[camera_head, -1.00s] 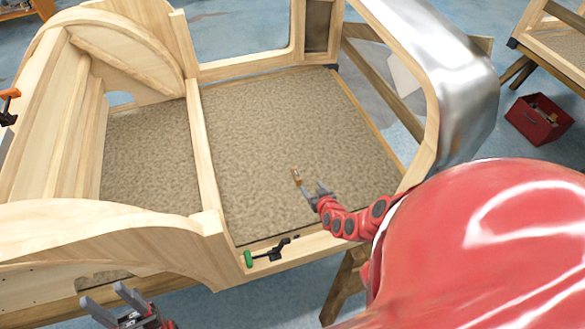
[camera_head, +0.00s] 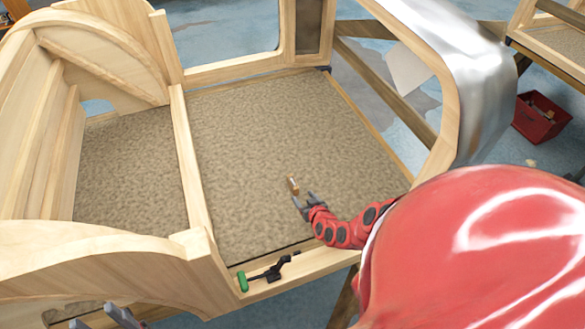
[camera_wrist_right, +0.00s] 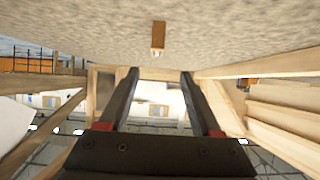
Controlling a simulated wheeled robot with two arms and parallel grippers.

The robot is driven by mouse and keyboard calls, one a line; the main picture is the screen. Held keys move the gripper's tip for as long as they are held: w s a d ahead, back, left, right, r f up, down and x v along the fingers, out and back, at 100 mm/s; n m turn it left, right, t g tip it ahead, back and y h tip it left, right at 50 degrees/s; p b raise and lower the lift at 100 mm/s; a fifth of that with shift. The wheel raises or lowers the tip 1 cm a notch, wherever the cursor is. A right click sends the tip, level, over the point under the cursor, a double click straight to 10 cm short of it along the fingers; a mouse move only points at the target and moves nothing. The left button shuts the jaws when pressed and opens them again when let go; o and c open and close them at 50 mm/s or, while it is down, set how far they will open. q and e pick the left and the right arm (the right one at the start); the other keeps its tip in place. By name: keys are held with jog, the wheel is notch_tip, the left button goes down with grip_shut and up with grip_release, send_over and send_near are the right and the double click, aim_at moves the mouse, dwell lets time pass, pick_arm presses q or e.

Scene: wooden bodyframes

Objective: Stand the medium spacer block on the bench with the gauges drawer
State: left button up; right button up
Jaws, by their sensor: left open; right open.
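A small orange-brown wooden block (camera_head: 293,185), the only spacer-like block I can make out, rests on the speckled floor panel (camera_head: 250,120) inside the wooden bodyframe. It also shows in the right wrist view (camera_wrist_right: 158,37), ahead of the fingertips and roughly centred between them. My right gripper (camera_head: 304,202) is open and empty, low over the panel, just on the near side of the block. Its two dark fingers also show in the right wrist view (camera_wrist_right: 160,74). My left gripper (camera_head: 99,319) is open at the bottom edge, partly cut off. No gauges drawer is identifiable.
A green-handled toggle clamp (camera_head: 268,273) sits on the frame's front rail. Wooden rails and a curved side panel (camera_head: 90,250) border the floor panel. A metal-clad arch (camera_head: 455,65) stands at right. A red bin (camera_head: 541,118) stands on the floor behind it.

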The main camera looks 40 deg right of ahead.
aim_at(293, 184)
jog(key=b+x, duration=0.5)
jog(key=x, duration=0.2)
jog(key=shift+w+f, duration=0.2)
jog(key=shift+w, duration=0.45)
jog(key=shift+b+x, duration=0.55)
jog(key=shift+x, duration=0.65)
jog(key=shift+w+d+f, duration=0.3)
jog(key=shift+w+f, duration=0.05)
jog(key=shift+w, duration=0.1)
jog(key=b+x, duration=0.4)
jog(key=b, duration=0.1)
jog(key=shift+d+f, duration=0.25)
jog(key=shift+f, duration=0.05)
jog(key=shift+w+d+b, duration=0.1)
jog(key=shift+w+b, duration=0.3)
jog(key=shift+w, duration=0.05)
jog(key=shift+r, duration=0.15)
grip_shut()
